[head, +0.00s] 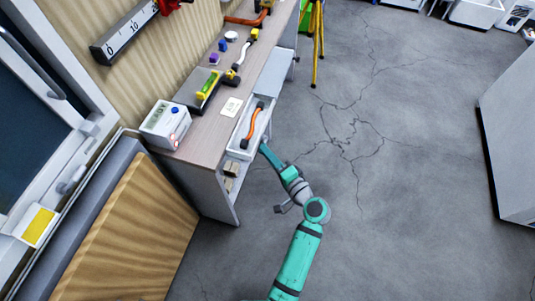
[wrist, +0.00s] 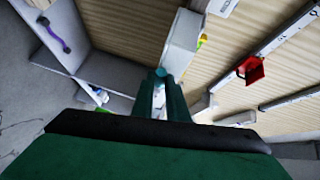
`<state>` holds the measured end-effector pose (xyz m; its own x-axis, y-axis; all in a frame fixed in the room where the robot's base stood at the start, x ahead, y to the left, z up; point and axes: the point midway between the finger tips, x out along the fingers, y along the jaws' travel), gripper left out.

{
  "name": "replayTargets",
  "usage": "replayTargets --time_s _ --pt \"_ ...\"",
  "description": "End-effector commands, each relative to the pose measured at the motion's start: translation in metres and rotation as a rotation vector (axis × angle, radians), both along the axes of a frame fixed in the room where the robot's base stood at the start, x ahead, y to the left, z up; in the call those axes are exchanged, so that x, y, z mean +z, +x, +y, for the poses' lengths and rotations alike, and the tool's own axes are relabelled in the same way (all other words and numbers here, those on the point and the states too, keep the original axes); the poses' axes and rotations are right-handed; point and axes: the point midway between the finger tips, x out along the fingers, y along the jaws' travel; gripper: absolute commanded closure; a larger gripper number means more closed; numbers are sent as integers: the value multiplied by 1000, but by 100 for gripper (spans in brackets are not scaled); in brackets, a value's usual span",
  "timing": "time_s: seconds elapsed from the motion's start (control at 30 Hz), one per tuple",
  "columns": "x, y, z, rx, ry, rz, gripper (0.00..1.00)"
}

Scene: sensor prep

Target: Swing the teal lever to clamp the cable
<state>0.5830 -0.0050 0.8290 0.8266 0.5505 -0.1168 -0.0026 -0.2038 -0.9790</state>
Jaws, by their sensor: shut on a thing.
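My gripper (head: 264,148) reaches the front side of the bench, beside the white open tray (head: 237,146). In the wrist view its two dark green fingers (wrist: 160,84) are closed together around a small bright teal piece (wrist: 158,73), which looks like the end of the teal lever. The rest of the lever is hidden behind the fingers, and I cannot make it out in the head view. An orange cable (head: 251,127) with dark ends lies in the white tray. I cannot tell whether it is the cable that the lever clamps.
The wooden bench (head: 195,147) carries a white meter (head: 165,125), a dark plate (head: 187,99) with a yellow-green piece (head: 208,85), a white card (head: 231,106) and several small parts. A yellow tripod (head: 318,45) stands behind. The cracked floor (head: 400,130) on the right is clear.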

Motion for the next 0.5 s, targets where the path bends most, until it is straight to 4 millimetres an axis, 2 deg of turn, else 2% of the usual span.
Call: replayTargets --time_s 0.2,0.5 --pt "4 -1 1 1 21 67 100" --pt "4 -1 1 0 25 74 100"
